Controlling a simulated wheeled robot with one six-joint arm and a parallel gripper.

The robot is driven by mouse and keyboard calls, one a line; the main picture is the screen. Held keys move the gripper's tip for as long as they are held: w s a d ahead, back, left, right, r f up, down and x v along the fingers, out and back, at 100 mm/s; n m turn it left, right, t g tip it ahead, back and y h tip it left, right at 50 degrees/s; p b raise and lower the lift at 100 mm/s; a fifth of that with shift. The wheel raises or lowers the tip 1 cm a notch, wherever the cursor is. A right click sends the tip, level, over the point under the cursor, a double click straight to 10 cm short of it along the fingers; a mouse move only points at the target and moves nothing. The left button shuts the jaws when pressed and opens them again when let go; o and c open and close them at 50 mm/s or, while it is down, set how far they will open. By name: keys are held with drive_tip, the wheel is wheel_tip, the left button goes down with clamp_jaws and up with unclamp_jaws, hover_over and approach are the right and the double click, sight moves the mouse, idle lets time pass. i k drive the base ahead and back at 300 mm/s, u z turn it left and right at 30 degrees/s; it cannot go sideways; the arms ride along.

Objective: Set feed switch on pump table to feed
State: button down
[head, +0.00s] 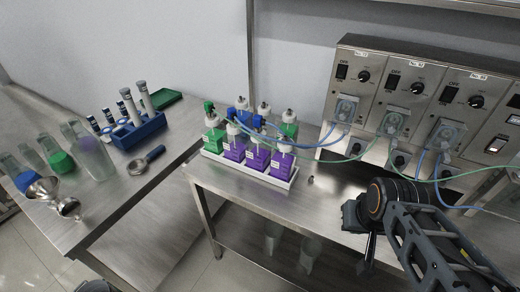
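The pump table (235,184) is a steel bench at the right, with a row of grey pump units (410,85) along its back. Each unit has a black rocker switch marked OFF, a black knob and a clear pump head with tubing. My gripper (359,240) hangs over the front of the bench, below and left of that panel, touching no switch. Its fingers are dark and partly hidden.
A white tray (230,167) of purple and green bottles stands on the bench's left, with blue and green tubes looping to the pumps. A side bench (135,215) holds a blue tube rack (139,132), flasks, funnels and a magnifier. Steel between tray and gripper is mostly clear.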

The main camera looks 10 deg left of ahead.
sight(497, 144)
drive_tip(key=z, duration=0.7)
drive_tip(key=k, duration=0.4)
drive_tip(key=z, duration=0.45)
drive_tip(key=i, duration=0.5)
